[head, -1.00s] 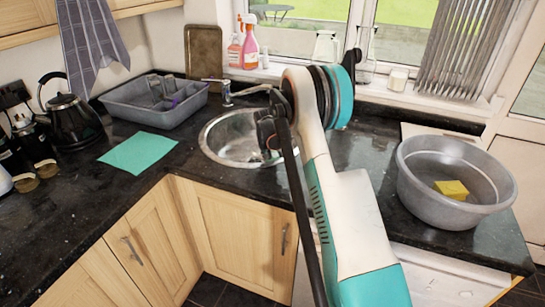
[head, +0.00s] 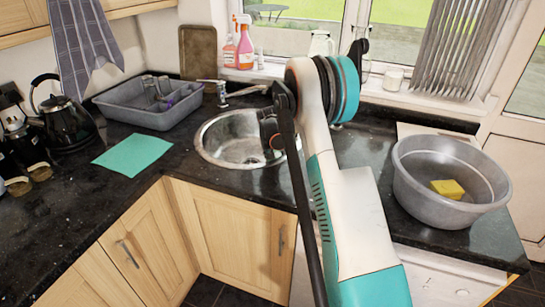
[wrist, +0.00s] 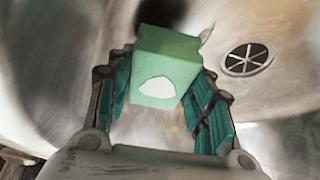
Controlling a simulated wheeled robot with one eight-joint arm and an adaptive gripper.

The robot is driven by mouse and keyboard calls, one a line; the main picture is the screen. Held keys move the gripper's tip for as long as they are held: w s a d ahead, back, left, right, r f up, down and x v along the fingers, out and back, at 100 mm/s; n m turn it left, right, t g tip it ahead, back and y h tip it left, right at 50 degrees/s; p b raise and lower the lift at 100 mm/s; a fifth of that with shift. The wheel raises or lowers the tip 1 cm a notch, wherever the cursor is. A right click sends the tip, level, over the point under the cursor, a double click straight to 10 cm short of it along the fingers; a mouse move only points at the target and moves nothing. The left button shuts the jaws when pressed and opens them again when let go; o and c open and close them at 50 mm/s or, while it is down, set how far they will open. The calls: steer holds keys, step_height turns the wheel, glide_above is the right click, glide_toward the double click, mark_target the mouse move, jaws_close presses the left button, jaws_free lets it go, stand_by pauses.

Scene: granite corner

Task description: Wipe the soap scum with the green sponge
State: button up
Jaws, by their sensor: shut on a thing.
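My gripper (wrist: 162,98) is shut on the green sponge (wrist: 170,58), which sits between its two teal-padded fingers in the wrist view. A white patch (wrist: 157,87) shows against the sponge's near face; I cannot tell whether it is soap scum. Behind the sponge is the shiny metal sink bowl, with its round drain (wrist: 247,59) to the right of the sponge. In the head view the sink (head: 215,145) is partly covered by my arm, and the sponge is hidden. I cannot tell whether the sponge touches the sink.
A teal cloth (head: 132,155) lies left of the sink, near a grey dish rack (head: 140,115) and a black kettle (head: 65,122). The tap (head: 222,95) stands behind the sink. A grey basin (head: 412,196) holding a yellow sponge (head: 447,189) is at right.

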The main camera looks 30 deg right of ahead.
steer(key=shift+s+d+r, duration=0.4)
steer(key=shift+s+r, duration=0.2)
steer(key=shift+s, duration=0.15)
steer(key=shift+w+a+r+p, duration=0.15)
steer(key=shift+r+p, duration=0.9)
steer(key=shift+r, duration=0.85)
steer(key=shift+w, duration=0.15)
steer(key=shift+w+r, duration=0.1)
steer(key=shift+r, duration=0.05)
steer(key=shift+a+r+p, duration=0.1)
steer(key=shift+r+p, duration=0.55)
steer(key=shift+r, duration=0.75)
